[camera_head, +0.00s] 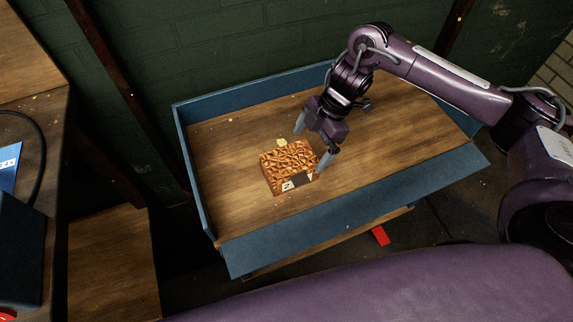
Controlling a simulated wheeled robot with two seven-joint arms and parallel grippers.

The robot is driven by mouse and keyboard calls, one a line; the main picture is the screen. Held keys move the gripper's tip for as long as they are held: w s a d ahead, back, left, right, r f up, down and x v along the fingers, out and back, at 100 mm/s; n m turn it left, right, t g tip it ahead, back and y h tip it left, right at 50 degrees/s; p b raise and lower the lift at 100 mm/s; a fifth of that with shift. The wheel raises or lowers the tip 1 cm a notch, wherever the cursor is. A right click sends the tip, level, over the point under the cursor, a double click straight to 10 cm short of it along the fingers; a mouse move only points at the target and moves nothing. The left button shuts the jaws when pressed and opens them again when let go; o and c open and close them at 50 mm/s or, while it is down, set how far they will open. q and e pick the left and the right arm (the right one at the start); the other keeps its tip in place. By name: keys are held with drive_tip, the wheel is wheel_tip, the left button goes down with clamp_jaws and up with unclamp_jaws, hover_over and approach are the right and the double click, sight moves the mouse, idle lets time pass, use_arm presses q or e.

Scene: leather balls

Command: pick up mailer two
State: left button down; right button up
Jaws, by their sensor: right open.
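Mailer two (288,161) is a flat, orange-brown package with a crinkled, faceted surface. It lies on the wooden floor of a blue-walled tray (360,228), left of the middle. A label with a "2" shows along its near edge, beside a dark patch. My right gripper (310,151) comes in from the right and is open. Its two fingers point down at the mailer's right part, one finger near the far edge and one near the right near corner. I cannot tell whether the fingers touch it. My left gripper is not in view.
The tray's low blue walls surround the wooden floor, which is bare to the right of the mailer. A wooden bench (112,262) and a dark box (20,255) stand at left. A green brick wall (230,45) is behind. A red object (380,236) shows below the tray.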

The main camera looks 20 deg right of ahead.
sight(304, 155)
drive_tip(key=x, duration=0.7)
drive_tip(key=shift+s+a+f, duration=0.1)
drive_tip(key=shift+a, duration=0.05)
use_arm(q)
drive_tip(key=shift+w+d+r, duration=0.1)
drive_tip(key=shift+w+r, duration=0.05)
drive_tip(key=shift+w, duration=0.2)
use_arm(e)
drive_tip(key=shift+c, duration=0.4)
drive_tip(key=c, duration=0.9)
